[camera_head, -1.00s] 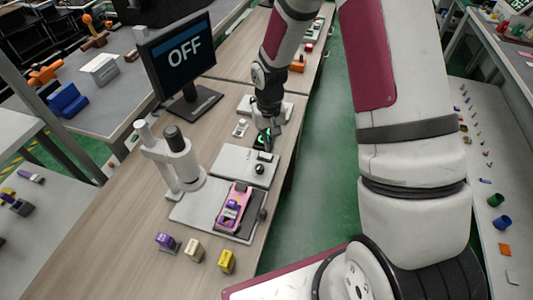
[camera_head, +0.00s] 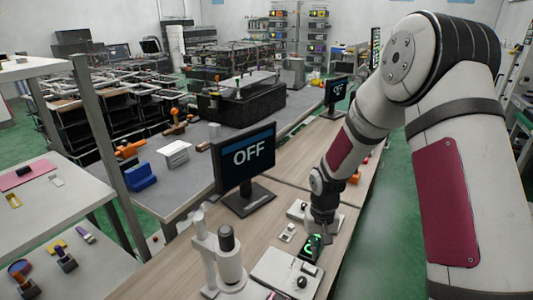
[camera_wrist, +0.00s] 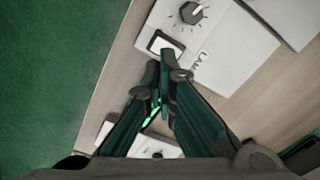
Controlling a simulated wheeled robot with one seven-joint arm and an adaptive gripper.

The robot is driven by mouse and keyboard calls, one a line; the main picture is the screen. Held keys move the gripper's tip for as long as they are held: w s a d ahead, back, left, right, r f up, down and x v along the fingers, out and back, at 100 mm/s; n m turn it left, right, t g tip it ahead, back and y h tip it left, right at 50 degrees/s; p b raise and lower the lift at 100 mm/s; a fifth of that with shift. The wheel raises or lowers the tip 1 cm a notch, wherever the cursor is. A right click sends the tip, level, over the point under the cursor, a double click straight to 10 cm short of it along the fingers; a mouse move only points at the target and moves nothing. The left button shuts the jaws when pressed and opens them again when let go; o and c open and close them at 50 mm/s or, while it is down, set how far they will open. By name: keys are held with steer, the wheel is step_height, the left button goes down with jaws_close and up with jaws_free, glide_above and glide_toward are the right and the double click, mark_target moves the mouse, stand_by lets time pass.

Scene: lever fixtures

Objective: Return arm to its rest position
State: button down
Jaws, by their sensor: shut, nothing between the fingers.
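My gripper (camera_head: 312,246) hangs low over the wooden bench, at the end of my arm, pointing down. In the wrist view my gripper (camera_wrist: 163,68) is shut, with its dark green fingers together and nothing between them. The fingertips appear over or close to a white rocker switch (camera_wrist: 166,43) on a light panel (camera_wrist: 225,40) with a round knob (camera_wrist: 190,12). In the head view the panel (camera_head: 270,272) and its knob (camera_head: 302,282) lie just in front of the gripper. I cannot tell whether the fingertips touch the switch.
A monitor (camera_head: 246,156) reading OFF stands left of my arm. A white microscope-like fixture (camera_head: 229,255) stands front left. A small white switch block (camera_head: 288,232) and another white plate (camera_head: 299,210) lie near the gripper. Green floor (camera_head: 380,235) is clear right of the bench.

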steer(key=s+d+r+t, duration=0.1)
steer(key=s+r, duration=0.3)
steer(key=r, duration=0.7)
steer(key=s+r+t, duration=0.1)
steer(key=s+r, duration=0.4)
steer(key=r, duration=0.7)
steer(key=s+r+t, duration=0.1)
steer(key=s+r, duration=0.3)
steer(key=s, duration=0.4)
steer(key=s+r+n+t, duration=0.1)
steer(key=s+r, duration=0.3)
steer(key=s, duration=0.5)
steer(key=shift+a+t, duration=0.35)
steer(key=shift+t, duration=0.15)
steer(key=shift+r, duration=0.1)
